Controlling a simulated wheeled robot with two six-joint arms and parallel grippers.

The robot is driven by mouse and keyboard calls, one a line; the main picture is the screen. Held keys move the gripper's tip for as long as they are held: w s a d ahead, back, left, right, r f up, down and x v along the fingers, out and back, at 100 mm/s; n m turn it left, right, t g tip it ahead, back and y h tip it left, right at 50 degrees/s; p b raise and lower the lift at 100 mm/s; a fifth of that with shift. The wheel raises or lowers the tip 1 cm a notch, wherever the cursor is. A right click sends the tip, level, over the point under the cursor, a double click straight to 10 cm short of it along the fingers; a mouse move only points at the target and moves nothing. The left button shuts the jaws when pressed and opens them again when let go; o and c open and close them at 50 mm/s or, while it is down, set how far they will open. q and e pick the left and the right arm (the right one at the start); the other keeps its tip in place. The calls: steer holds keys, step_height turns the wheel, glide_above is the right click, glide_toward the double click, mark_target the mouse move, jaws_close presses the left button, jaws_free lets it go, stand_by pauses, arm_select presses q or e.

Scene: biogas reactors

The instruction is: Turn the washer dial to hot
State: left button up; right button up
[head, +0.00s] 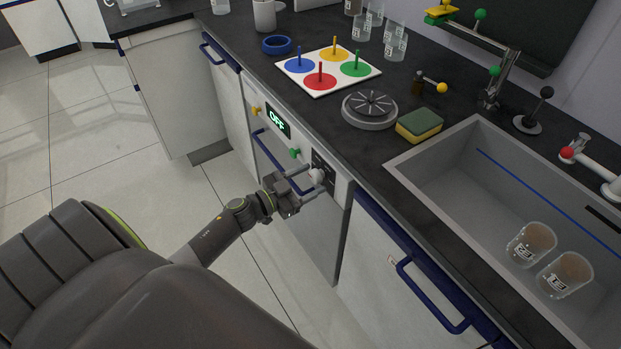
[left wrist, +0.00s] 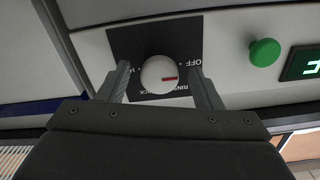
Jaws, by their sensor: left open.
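The washer dial (head: 316,175) is a round white knob on a black label plate at the right end of the washer's front panel. My left gripper (head: 312,181) is open in front of the panel. In the left wrist view its two fingers (left wrist: 160,82) stand on either side of the dial, with visible gaps. The washer display (head: 278,121) reads OFF in green. My right gripper is not in view.
A green button (head: 296,153) and a yellow button (head: 256,111) are on the same panel. The counter above holds a sponge (head: 419,125), a round grey drain piece (head: 370,109) and a peg board (head: 328,70). A blue handle (head: 431,305) sticks out from the cabinet at right.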

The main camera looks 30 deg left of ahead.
arm_select(q)
steer(key=shift+w+d, duration=0.15)
steer(key=shift+w, duration=0.25)
steer(key=c, duration=1)
